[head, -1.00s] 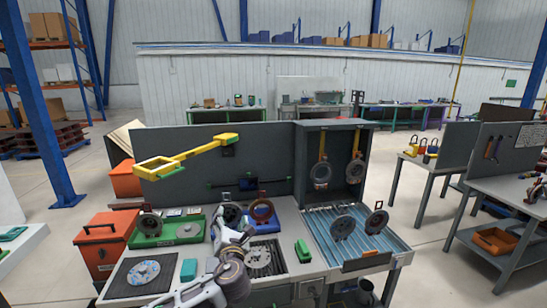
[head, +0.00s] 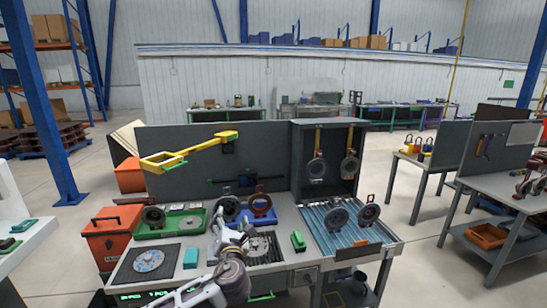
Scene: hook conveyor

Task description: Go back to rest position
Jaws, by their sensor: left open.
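My left gripper (head: 220,228) is small in the head view, over the middle of the grey workbench (head: 205,268). Its arm comes up from the bottom edge. It looks empty; its fingertips are hard to separate from the dark parts behind. A dark ring-shaped part (head: 229,208) and a reddish-brown ring (head: 261,205) stand just behind it. The forearm partly hides the bench and a round part (head: 258,247) on a dark mat. My right gripper is out of view.
Two dark parts (head: 338,218) stand on the blue-grey ribbed conveyor (head: 322,237). A yellow arm-like fixture (head: 190,150) juts over the bench's left side. An orange bin (head: 113,240) stands left of the bench.

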